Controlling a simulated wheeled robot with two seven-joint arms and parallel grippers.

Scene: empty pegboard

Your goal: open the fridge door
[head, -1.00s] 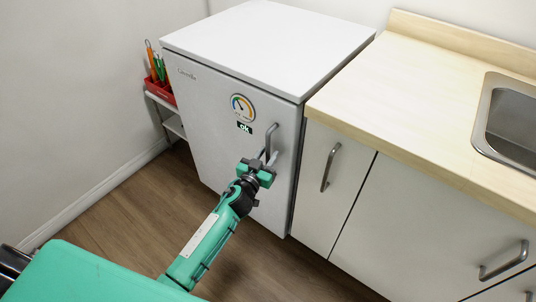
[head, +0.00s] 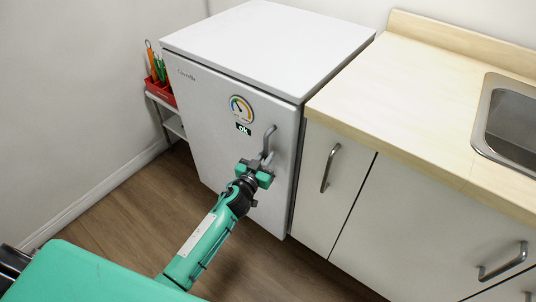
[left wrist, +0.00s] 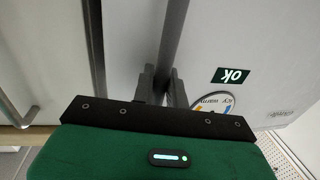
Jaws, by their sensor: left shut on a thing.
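The white fridge (head: 200,110) stands against the back wall, with a round dial and an "ok" label on its door (head: 215,130). The grey vertical door handle (head: 269,139) is near the door's right edge. My left gripper (head: 264,162) is shut on the lower part of the handle. In the left wrist view, the handle (left wrist: 173,35) runs down between the two dark fingers (left wrist: 166,88). The door stands very slightly out at its handle side. My right gripper is not in view.
A wooden counter (head: 420,90) with a sink (head: 512,120) and white cabinets (head: 330,190) adjoins the fridge on the right. A small shelf with a red tool box (head: 160,90) stands at the left. The floor (head: 120,220) in front is clear.

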